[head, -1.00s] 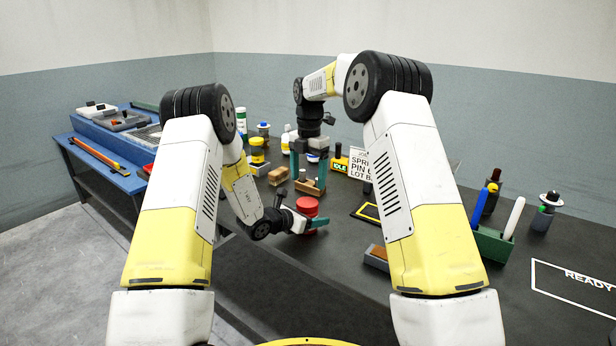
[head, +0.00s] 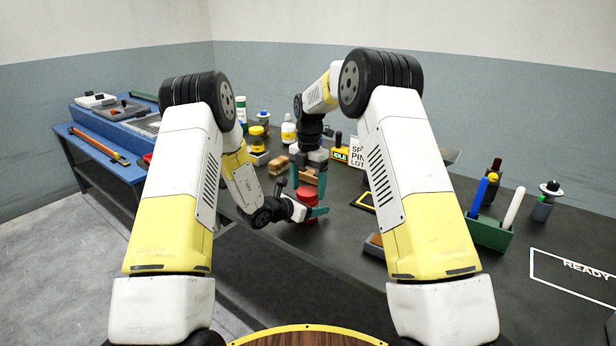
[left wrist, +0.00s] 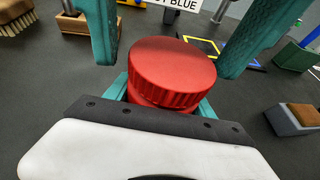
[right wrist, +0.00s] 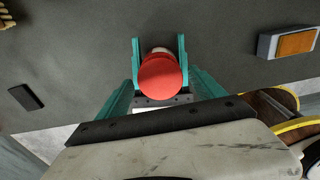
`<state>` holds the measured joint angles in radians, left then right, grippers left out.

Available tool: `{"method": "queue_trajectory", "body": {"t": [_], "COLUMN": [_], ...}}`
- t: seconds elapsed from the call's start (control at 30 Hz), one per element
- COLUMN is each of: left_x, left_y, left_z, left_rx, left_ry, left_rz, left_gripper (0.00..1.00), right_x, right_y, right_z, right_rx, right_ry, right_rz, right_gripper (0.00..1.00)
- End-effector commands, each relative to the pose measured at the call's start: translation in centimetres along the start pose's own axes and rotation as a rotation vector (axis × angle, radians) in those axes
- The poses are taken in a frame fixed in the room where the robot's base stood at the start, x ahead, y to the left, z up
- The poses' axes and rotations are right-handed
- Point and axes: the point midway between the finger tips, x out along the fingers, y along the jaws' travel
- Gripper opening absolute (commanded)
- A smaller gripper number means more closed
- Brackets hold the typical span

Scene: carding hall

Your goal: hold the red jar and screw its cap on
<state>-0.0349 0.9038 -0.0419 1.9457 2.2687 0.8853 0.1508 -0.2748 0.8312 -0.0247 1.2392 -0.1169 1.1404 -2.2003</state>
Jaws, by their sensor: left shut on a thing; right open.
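The red jar (head: 308,219) is upright at the bench's near left edge, with its red ribbed cap (left wrist: 172,72) on top. I cannot tell how tightly the cap sits. My left gripper (head: 308,213) is shut on the jar from the side, below the cap; its teal fingers partly hide the jar body. My right gripper (head: 308,184) is open and points down from above. Its fingers stand on either side of the cap, apart from it in the left wrist view. In the right wrist view the cap (right wrist: 160,80) lies between the fingers.
A wooden block (head: 280,166) and a brush stand behind the jar. A sign (head: 358,155), a green holder with pens (head: 489,232) and an orange-topped block (right wrist: 296,43) are to the right. Bottles stand at the back. A blue bench (head: 100,160) is at left.

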Motion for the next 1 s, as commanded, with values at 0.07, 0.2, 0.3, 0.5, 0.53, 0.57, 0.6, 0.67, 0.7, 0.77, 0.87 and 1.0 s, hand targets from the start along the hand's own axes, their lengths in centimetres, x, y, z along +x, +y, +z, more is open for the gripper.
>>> {"method": "queue_trajectory", "body": {"t": [0.07,0.2,0.3,0.5,0.53,0.57,0.6,0.67,0.7,0.77,0.87,1.0], "left_x": [0.01,0.01,0.01,0.01,0.01,0.01,0.01,0.01,0.01,0.01,0.01,0.01], "left_y": [0.01,0.01,0.01,0.01,0.01,0.01,0.01,0.0,0.0,0.0,-0.01,-0.01], "left_z": [0.11,0.11,0.11,0.11,0.11,0.11,0.11,0.11,0.11,0.11,0.11,0.11], "left_rx": [0.001,0.001,0.001,0.001,0.001,0.001,0.001,0.001,0.001,0.001,0.001,0.001], "left_ry": [-0.002,-0.002,-0.002,-0.002,-0.002,-0.002,-0.002,-0.002,-0.002,-0.002,-0.002,-0.002], "left_rz": [0.0,0.0,0.0,0.0,0.0,0.0,0.0,0.0,0.0,0.0,0.0,0.0], "left_gripper": [0.0,0.0,0.0,0.0,0.0,0.0,0.0,0.0,0.0,0.0,0.0,0.0], "right_x": [0.45,0.65,0.64,0.62,0.61,0.61,0.61,0.6,0.6,0.6,0.6,0.6], "right_y": [0.01,0.03,0.03,0.03,0.03,0.03,0.03,0.03,0.03,0.04,0.05,0.06], "right_z": [-0.04,-0.03,-0.03,-0.03,-0.03,-0.03,-0.02,-0.02,-0.02,-0.03,-0.03,-0.04], "right_rx": [0.0,-0.001,0.0,0.0,0.0,0.0,0.0,0.0,0.0,0.003,0.069,0.296], "right_ry": [0.0,0.0,0.0,0.0,0.0,0.0,0.0,0.0,0.0,0.0,0.0,-0.001], "right_rz": [0.0,0.001,0.001,0.001,0.001,0.001,0.001,0.001,0.001,0.001,0.001,0.001], "right_gripper": [0.78,0.78,0.78,0.53,0.47,0.41,0.33,0.21,0.13,0.12,0.12,0.12]}}
